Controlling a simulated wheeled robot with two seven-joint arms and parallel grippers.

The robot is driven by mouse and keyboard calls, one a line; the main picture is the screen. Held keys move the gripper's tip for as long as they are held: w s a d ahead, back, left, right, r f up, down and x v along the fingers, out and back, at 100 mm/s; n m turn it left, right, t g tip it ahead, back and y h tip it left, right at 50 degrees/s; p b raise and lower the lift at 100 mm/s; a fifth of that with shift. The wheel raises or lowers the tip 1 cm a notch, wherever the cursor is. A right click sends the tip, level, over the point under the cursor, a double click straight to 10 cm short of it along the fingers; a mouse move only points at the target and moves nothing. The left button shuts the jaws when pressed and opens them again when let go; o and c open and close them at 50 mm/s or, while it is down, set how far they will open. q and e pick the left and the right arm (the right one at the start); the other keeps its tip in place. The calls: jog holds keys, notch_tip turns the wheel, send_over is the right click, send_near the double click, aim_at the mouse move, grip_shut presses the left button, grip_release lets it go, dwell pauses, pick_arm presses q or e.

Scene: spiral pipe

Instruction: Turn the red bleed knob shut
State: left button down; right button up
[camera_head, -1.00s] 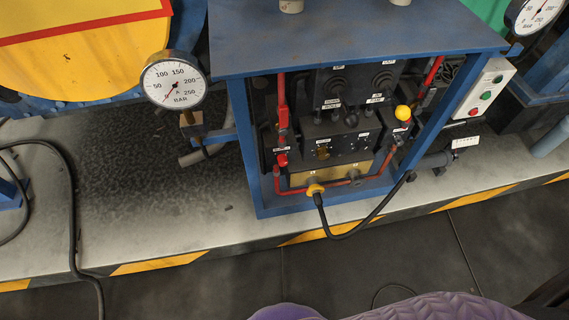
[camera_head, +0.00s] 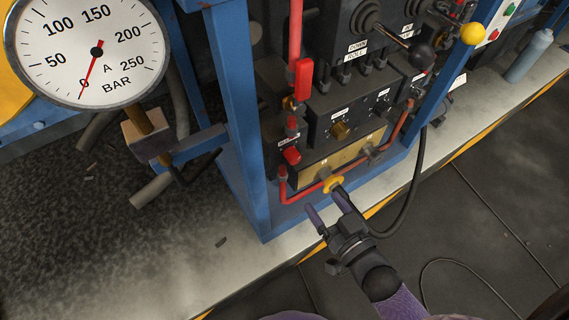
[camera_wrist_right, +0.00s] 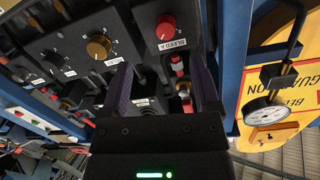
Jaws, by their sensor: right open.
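The red bleed knob (camera_head: 291,155) is on the left side of the control panel inside the blue frame. In the right wrist view it is the round red knob (camera_wrist_right: 166,26) above a "BLEED A" label (camera_wrist_right: 173,44). My right gripper (camera_head: 325,204) is open and empty, in front of the panel's lower edge, below and right of the knob. In the right wrist view its two purple fingers (camera_wrist_right: 163,64) stand apart, with the knob beyond them, untouched. My left gripper is not in view.
A red-handled valve (camera_head: 303,78) and red pipe (camera_head: 308,192) run near the knob. A brass knob (camera_head: 340,131) sits to its right. The blue frame post (camera_head: 236,110) stands on the left. A gauge (camera_head: 92,50) reads near 0. A black hose (camera_head: 412,190) hangs at right.

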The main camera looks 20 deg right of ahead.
aim_at(296, 161)
jog(key=shift+t, duration=0.4)
jog(key=b+x, duration=0.1)
jog(key=x, duration=0.2)
jog(key=b+x, duration=0.1)
jog(key=x, duration=0.2)
jog(key=r+b+x, duration=0.1)
jog(key=b+x, duration=0.1)
jog(key=x, duration=0.1)
jog(key=shift+w+a, duration=0.2)
jog(key=shift+w+a+r, duration=0.1)
jog(key=shift+w, duration=0.45)
jog(key=shift+r, duration=0.1)
jog(key=shift+c, duration=1.6)
jog(key=c, duration=0.7)
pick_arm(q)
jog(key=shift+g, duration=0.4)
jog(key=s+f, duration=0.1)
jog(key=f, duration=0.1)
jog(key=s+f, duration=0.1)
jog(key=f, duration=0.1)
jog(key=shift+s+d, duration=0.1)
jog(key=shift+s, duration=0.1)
pick_arm(e)
grip_shut()
